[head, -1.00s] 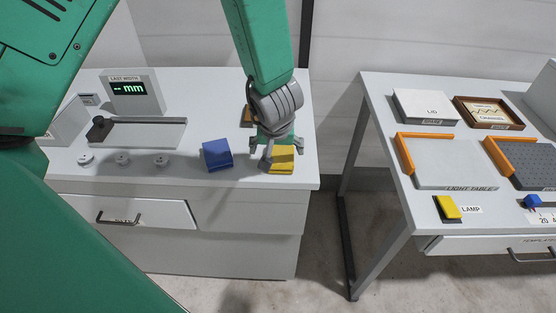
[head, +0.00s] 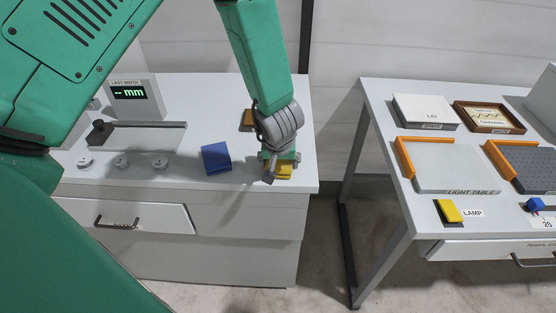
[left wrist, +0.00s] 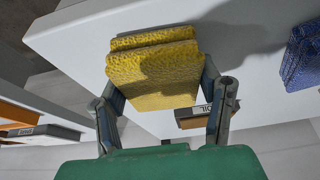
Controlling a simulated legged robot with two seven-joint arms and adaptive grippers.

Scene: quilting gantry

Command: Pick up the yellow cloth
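The yellow cloth (head: 285,172) is a small folded block near the right front edge of the grey cabinet top. My left gripper (head: 282,168) points down over it and hides much of it in the head view. In the left wrist view the cloth (left wrist: 155,75) lies between the two fingers (left wrist: 160,85). The fingers are at its opposite sides and look closed against it. The cloth seems still at the table surface; I see no clear gap under it. My right gripper is not in view.
A folded blue cloth (head: 216,158) lies left of the yellow one, also in the left wrist view (left wrist: 303,55). A brown item (head: 247,120) sits behind the gripper. A width display (head: 133,97) stands at the back left. A gap separates the cabinet from the light table (head: 457,168).

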